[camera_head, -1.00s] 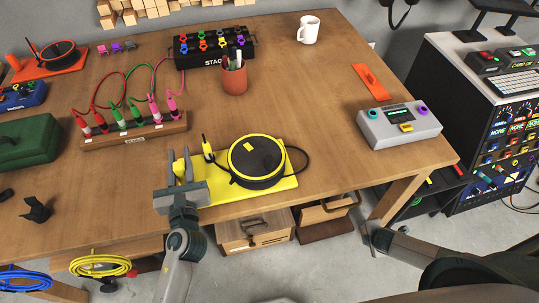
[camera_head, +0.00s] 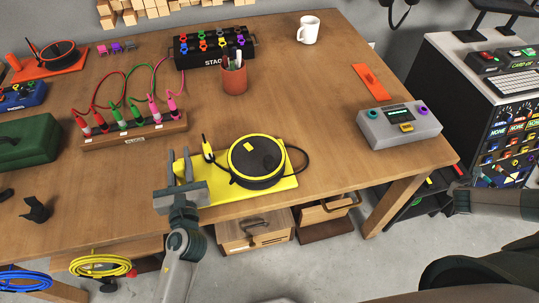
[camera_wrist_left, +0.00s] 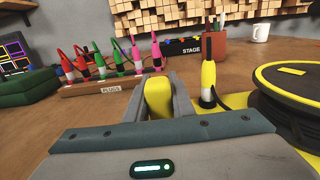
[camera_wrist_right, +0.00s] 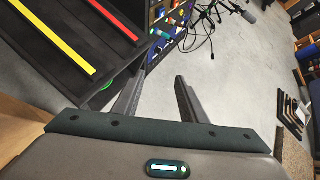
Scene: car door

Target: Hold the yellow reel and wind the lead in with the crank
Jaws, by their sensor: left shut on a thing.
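The yellow reel (camera_head: 257,162) is a black drum with a yellow rim on a yellow base plate (camera_head: 225,193) near the table's front edge. An upright yellow plug (camera_head: 207,148) stands on the plate, with a black lead beside the drum. My left gripper (camera_head: 180,168) is at the plate's left end. In the left wrist view its fingers (camera_wrist_left: 158,95) are shut on a yellow part (camera_wrist_left: 158,92) of the reel's base. The plug (camera_wrist_left: 208,80) and drum (camera_wrist_left: 290,95) are to its right. My right gripper (camera_wrist_right: 153,98) is open and empty, away from the reel. I cannot make out the crank clearly.
A grey box with knobs (camera_head: 400,125) stands at the table's right. A plug rack (camera_head: 135,133) and a pen cup (camera_head: 234,77) stand behind the reel. A black rack (camera_head: 510,120) is on the far right. Table between the reel and grey box is clear.

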